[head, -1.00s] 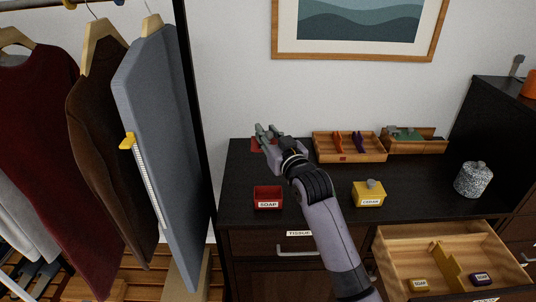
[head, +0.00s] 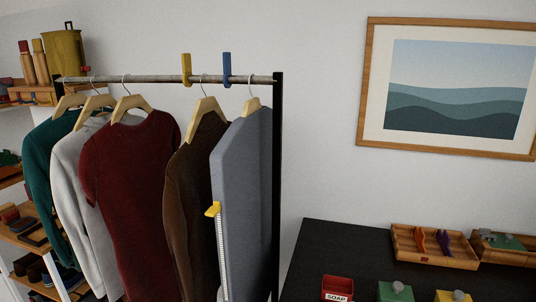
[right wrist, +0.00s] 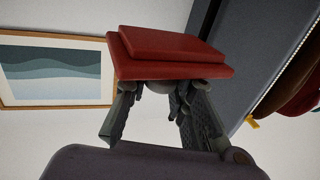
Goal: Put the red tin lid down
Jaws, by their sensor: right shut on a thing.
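The red tin lid (right wrist: 170,50) is a flat, stepped red slab in the right wrist view. My right gripper (right wrist: 172,88) is shut on its grey knob, which is partly hidden between the fingers. The wall and hanging clothes show behind it; no surface touches the lid in this view. The open red tin (head: 338,287), with a SOAP label, stands on the black desk (head: 340,245) at the bottom of the head view. Neither gripper shows in the head view, and my left gripper is in no view.
A green tin (head: 396,291) and a yellow tin (head: 453,296) stand right of the red tin. A wooden tray (head: 435,257) and another organiser (head: 500,258) are at the desk's back. A clothes rack (head: 277,180) stands left. The desk's back left looks clear.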

